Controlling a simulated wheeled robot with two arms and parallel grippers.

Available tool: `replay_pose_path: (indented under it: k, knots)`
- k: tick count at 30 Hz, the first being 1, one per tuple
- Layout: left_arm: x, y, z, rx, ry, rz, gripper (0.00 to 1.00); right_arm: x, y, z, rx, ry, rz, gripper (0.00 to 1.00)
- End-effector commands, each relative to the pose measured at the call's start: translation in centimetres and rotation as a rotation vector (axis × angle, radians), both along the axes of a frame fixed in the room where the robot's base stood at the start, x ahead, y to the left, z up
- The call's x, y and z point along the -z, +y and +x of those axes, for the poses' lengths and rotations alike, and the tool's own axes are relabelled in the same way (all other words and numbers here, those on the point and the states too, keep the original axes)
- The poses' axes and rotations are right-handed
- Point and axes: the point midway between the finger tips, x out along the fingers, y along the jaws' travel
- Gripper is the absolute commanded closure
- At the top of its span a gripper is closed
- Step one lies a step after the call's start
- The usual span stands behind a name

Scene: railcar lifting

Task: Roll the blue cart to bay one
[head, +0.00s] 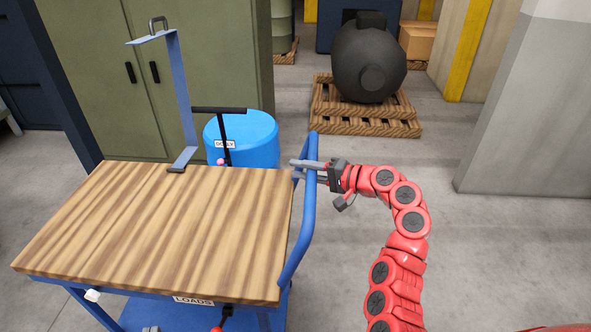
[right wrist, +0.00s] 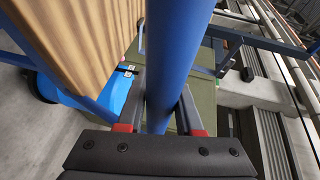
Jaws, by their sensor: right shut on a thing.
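The blue cart has a wooden top (head: 165,220), a blue frame and a "LOADS" label (head: 193,300) on its near side. Its blue push handle (head: 302,232) rises at the cart's right end. My right gripper (head: 304,168) is shut on the upright tube of this handle, with the arm reaching in from the right. In the right wrist view the blue tube (right wrist: 172,60) runs between the two fingers. The wooden top is bare over most of its surface. My left gripper is not in view. I cannot make out a marking for bay one.
A blue drum (head: 255,135) and a black T-handle (head: 220,110) stand behind the cart, near a green cabinet (head: 200,50). A tall bent blue strip (head: 182,95) rises at the top's far edge. A black tank (head: 368,62) sits on pallets (head: 365,125). Floor (head: 500,250) is clear at right.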

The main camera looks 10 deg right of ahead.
Motion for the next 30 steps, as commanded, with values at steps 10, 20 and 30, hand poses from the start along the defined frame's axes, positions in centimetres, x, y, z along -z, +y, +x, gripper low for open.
replay_pose_path:
  k: [10,20,30]
  knots:
    - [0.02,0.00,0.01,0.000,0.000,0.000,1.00,0.02,-0.45,-0.13,0.001,0.000,-0.001,1.00]
    - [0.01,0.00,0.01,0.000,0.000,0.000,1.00,-0.02,-0.39,-0.13,0.000,-0.001,-0.001,0.37]
    - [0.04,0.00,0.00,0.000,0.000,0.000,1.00,-0.06,-0.55,-0.28,-0.001,-0.001,0.000,0.36]
